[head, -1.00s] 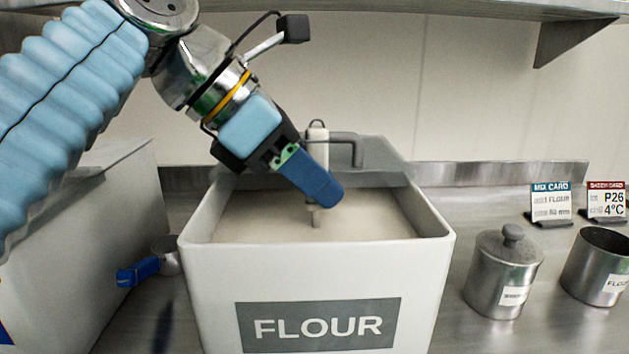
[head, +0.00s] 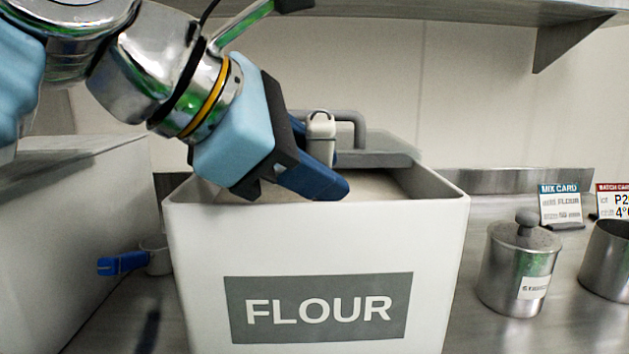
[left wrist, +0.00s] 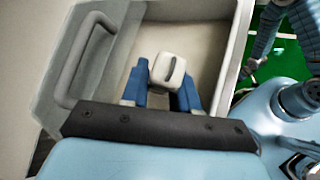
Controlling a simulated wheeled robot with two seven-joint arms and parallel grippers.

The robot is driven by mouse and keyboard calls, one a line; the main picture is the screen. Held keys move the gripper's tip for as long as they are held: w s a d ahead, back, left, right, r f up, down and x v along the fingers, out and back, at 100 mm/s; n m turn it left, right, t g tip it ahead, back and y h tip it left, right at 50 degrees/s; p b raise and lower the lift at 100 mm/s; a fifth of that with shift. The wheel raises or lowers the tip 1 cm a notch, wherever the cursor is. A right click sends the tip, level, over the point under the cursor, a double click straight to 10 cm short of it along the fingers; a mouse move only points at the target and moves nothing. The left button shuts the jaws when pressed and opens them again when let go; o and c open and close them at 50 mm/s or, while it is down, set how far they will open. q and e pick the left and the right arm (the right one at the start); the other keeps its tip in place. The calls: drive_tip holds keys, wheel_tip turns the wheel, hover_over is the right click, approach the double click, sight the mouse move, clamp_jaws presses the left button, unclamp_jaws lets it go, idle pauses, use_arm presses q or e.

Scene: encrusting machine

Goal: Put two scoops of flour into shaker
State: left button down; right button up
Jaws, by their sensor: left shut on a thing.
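The white flour bin (head: 195,260), labelled FLOUR, stands in the middle with pale flour inside. A scoop with a pale grey upright handle (head: 320,132) stands in it; its lower part is hidden. My left gripper (head: 322,160) reaches over the bin's front rim and is shut on this handle. In the left wrist view the blue fingers (left wrist: 162,90) stand on both sides of the handle (left wrist: 168,68). An open metal cup (head: 608,258), perhaps the shaker, is cut off at the right edge. My right gripper is not in view.
A lidded metal pot (head: 518,268) stands right of the bin. Behind it are a mix card (head: 560,205) and a red-topped card (head: 613,200). A blue-handled metal cup (head: 125,263) lies between the bin and a pale box (head: 70,240) at left. A shelf (head: 450,8) hangs above.

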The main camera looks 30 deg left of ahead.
use_arm(q)
drive_tip(key=s+d+r+m+t+b, duration=0.1)
drive_tip(key=s+d+m+t+b, duration=0.1)
drive_tip(key=s+t+b, duration=0.1)
drive_tip(key=s+d+r+m+t+b, duration=0.1)
drive_tip(key=shift+s+r+t+y+b, duration=0.3)
drive_tip(key=shift+r+y+b, duration=0.05)
drive_tip(key=shift+y, duration=0.05)
drive_tip(key=shift+r+p, duration=0.55)
drive_tip(key=shift+r, duration=0.2)
wheel_tip(320, 180, up, 2)
drive_tip(key=shift+r+p, duration=0.1)
drive_tip(key=shift+p, duration=0.75)
drive_tip(key=shift+m+t, duration=0.3)
drive_tip(key=shift+t, duration=0.2)
drive_tip(key=shift+s+d+r+p, duration=0.1)
drive_tip(key=shift+s+r+p, duration=0.1)
drive_tip(key=shift+r+p, duration=0.8)
drive_tip(key=shift+s+r+p, duration=0.15)
drive_tip(key=shift+r+p, duration=0.5)
drive_tip(key=shift+r, duration=0.6)
drive_tip(key=shift+w, duration=0.1)
